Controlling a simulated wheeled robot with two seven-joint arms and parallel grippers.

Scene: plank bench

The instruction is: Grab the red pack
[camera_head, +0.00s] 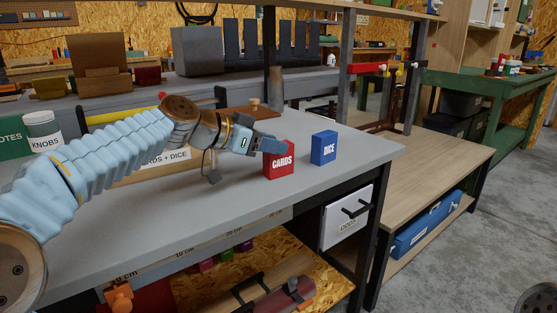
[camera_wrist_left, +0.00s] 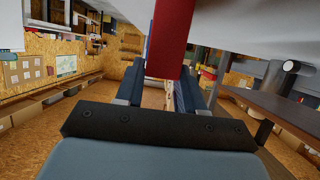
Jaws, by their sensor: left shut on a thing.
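The red pack (camera_head: 280,161), marked CARDS, stands upright on the grey bench top (camera_head: 345,166) near its right end. My left gripper (camera_head: 273,147) reaches in from the left and is shut on the pack's upper part. In the left wrist view the red pack (camera_wrist_left: 168,38) sits between the two fingers of my left gripper (camera_wrist_left: 158,88). One finger covers part of the pack's top in the head view. I cannot tell whether the pack's base still touches the bench. My right gripper is in neither view.
A blue pack (camera_head: 323,148) marked DICE stands just right of the red one, with a small gap. A white KNOBS tub (camera_head: 42,131) and a green NOTES box (camera_head: 12,140) stand at the far left.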

